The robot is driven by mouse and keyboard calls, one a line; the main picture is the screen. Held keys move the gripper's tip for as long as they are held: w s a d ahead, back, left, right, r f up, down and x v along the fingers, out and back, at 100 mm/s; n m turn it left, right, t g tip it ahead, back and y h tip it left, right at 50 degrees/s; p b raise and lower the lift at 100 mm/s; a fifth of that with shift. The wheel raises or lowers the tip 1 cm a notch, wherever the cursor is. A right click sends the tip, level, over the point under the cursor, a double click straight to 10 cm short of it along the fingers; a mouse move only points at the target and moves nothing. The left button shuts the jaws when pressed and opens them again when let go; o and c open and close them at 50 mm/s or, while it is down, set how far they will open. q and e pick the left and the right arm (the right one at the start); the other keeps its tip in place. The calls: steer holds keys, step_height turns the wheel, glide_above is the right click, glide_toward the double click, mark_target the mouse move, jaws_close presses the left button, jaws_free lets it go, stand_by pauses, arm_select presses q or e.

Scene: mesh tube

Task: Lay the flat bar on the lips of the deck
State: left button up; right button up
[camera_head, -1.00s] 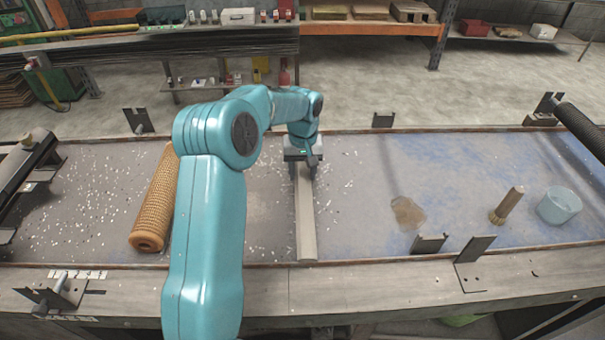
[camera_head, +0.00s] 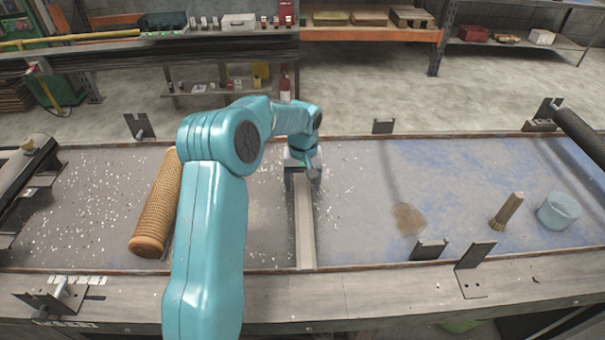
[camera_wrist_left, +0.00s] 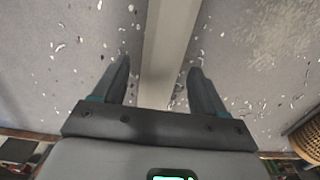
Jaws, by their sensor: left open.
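The flat bar (camera_head: 305,225) is a long pale grey strip running front to back across the deck (camera_head: 350,240). Its near end reaches the deck's front lip (camera_head: 390,265); its far end is hidden under my left gripper (camera_head: 302,178). The back lip (camera_head: 350,136) shows beyond the arm. In the left wrist view the bar (camera_wrist_left: 172,50) passes between the fingers of my left gripper (camera_wrist_left: 160,65), which are apart with a gap on either side. My right gripper is not in view.
A tan mesh tube (camera_head: 158,205) lies left of my arm. A brush (camera_head: 507,211), a light blue tub (camera_head: 559,209) and a brownish patch (camera_head: 408,219) are on the right. Upright brackets (camera_head: 475,254) stand along the edges. A dark roller (camera_head: 580,132) is at far right.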

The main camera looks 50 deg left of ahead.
mark_target(303, 186)
arm_select(q)
step_height(303, 186, up, 12)
steer(key=b, duration=0.1)
stand_by(0.8)
